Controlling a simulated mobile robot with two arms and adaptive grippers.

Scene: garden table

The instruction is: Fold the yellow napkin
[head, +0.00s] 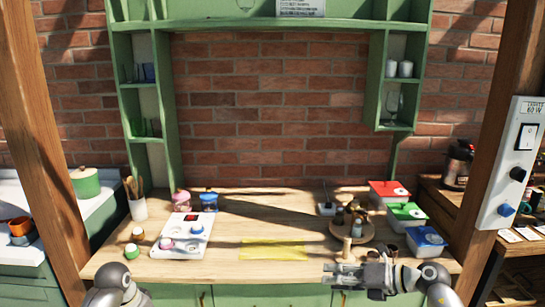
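The yellow napkin (273,250) lies flat on the wooden table near its front edge, right of the white panel. It looks thin, partly see-through and spread out. My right gripper (332,275) is at the front edge of the table, to the right of the napkin and apart from it. Its fingers point left and look open, with nothing between them. Of my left arm only a rounded link shows at the bottom left; the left gripper is not in view.
A white panel with knobs (183,236) lies left of the napkin. A round wooden tray (338,229) with small bottles stands behind my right gripper. Red (389,194), green (407,215) and blue (425,241) lidded boxes line the right side. The table behind the napkin is clear.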

